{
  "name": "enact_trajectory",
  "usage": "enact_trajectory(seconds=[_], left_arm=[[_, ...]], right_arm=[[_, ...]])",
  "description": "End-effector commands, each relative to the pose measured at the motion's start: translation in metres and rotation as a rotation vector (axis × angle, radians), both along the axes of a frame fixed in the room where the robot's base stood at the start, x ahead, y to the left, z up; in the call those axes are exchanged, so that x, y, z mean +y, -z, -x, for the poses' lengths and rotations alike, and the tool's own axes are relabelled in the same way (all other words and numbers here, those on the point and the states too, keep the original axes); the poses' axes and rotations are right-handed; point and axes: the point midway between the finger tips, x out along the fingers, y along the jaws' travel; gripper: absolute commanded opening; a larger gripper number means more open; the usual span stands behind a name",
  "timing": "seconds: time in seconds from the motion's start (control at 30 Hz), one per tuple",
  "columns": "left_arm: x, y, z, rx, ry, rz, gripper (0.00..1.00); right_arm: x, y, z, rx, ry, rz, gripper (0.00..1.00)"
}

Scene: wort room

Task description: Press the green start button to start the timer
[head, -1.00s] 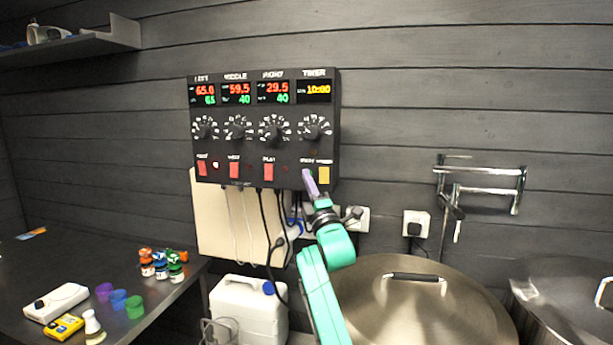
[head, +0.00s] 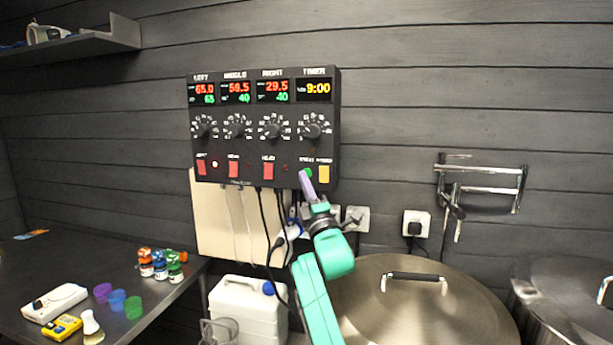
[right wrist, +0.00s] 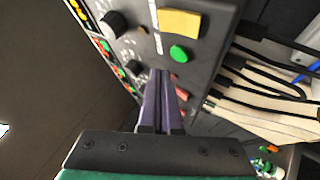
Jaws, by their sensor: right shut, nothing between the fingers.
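The black control panel (head: 265,148) hangs on the wall. Its timer display (head: 317,89) reads 9:00 in yellow digits. The round green start button (head: 308,173) shows just beside my right gripper's fingertips, left of a yellow button (head: 324,175). In the right wrist view the green button (right wrist: 181,53) is fully uncovered, below the yellow button (right wrist: 180,23). My right gripper (head: 303,176) is shut and empty, its purple fingertips close to the panel's lower edge. In the right wrist view its fingertips (right wrist: 160,74) lie to one side of the button, seemingly apart from it. My left gripper is out of view.
Dials (head: 312,127) and red switches (head: 268,170) sit on the same panel. Cables hang below it. A large lidded kettle (head: 420,305) stands at the lower right, and a white canister (head: 247,310) stands below. Small bottles and cups stand on the left table (head: 95,265).

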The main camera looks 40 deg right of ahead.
Motion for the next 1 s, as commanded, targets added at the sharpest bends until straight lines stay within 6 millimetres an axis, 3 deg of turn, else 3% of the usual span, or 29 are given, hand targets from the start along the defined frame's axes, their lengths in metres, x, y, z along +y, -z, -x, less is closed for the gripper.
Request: enact_trajectory(seconds=[0.33,1.0], left_arm=[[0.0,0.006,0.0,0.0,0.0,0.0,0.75],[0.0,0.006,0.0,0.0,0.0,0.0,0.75]], right_arm=[[0.027,0.001,0.019,0.0,-0.001,-0.001,0.0],[0.028,0.0,0.02,-0.002,0.0,-0.001,0.0]])
